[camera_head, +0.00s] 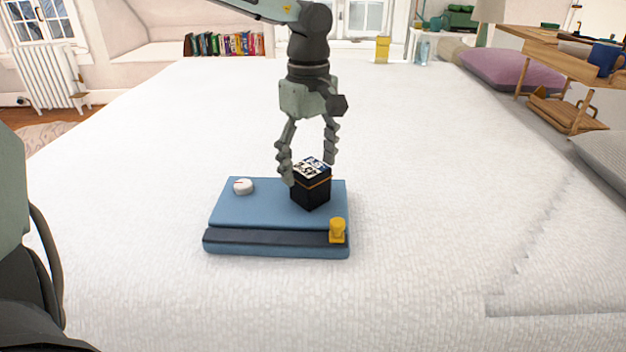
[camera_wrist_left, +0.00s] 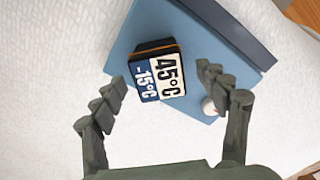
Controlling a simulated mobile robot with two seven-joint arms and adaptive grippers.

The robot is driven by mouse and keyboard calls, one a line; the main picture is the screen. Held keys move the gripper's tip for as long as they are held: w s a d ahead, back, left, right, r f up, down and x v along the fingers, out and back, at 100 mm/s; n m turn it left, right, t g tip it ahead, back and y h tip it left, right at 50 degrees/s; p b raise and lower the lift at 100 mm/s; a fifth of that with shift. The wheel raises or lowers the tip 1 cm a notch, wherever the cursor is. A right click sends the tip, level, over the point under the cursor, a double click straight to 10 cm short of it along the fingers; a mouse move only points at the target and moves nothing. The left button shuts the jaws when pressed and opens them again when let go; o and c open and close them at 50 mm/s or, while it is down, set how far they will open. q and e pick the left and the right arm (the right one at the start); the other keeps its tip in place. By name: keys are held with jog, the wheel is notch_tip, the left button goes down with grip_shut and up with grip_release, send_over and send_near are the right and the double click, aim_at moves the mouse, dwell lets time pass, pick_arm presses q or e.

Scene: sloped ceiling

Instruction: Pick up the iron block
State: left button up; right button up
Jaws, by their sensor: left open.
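A black block (camera_head: 311,190) with an orange band and a printed top stands on a blue base (camera_head: 245,209) on the white bed; it is the only block I see, though its material cannot be told. The left wrist view shows its label (camera_wrist_left: 158,80) reading -15°C and 45°C. My left gripper (camera_head: 308,170) points down over the block, open and empty. Its fingertips are at about the height of the block's top, one on each side; whether they touch it I cannot tell. My right gripper is not in view.
A white round knob (camera_head: 243,186) and a yellow piece (camera_head: 337,230) sit on the blue base, beside the block; the knob is partly hidden in the left wrist view (camera_wrist_left: 209,106). The surrounding white bedspread (camera_head: 430,180) is clear. A purple pillow (camera_head: 510,68) lies far right.

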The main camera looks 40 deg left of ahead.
pick_arm(q)
notch_tip(320, 180, down, 5)
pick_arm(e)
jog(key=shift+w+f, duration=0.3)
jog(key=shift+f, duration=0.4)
pick_arm(q)
jog(key=c, duration=1.6)
jog(key=shift+w+r, duration=0.1)
grip_shut()
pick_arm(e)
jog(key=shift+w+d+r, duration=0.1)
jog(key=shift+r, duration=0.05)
